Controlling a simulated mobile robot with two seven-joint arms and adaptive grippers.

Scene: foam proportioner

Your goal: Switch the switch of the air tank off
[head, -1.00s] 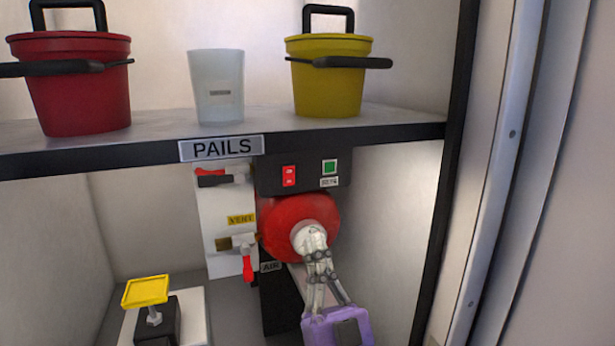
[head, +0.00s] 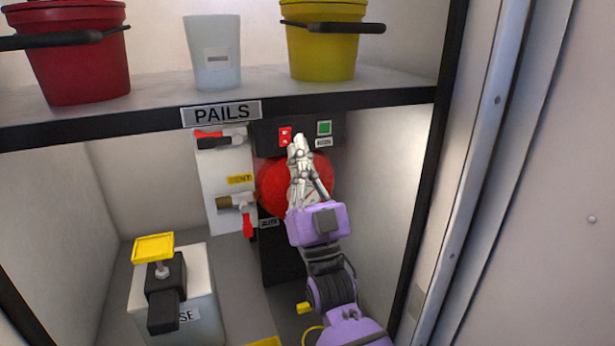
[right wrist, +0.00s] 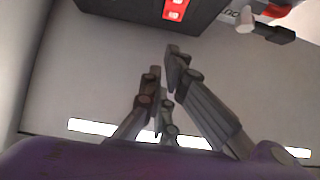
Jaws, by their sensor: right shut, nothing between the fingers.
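The red switch (head: 285,137) sits on the front of a black panel box (head: 265,131) under the shelf, above the red round air tank (head: 272,188). It also shows at the top of the right wrist view (right wrist: 175,9). My right gripper (head: 297,142) is shut and empty, its fingertips just below and right of the switch in the head view. Whether they touch it I cannot tell. The gripper covers part of the tank. In the right wrist view the fingers (right wrist: 163,62) point up toward the box. My left gripper is not in view.
A green button (head: 324,128) is right of the switch. Red-handled valves (head: 220,137) are on the white plate at left. The PAILS shelf (head: 375,100) is above, holding pails and a cup. A yellow-topped pedal (head: 153,248) is lower left. A door frame (head: 480,160) bounds the right.

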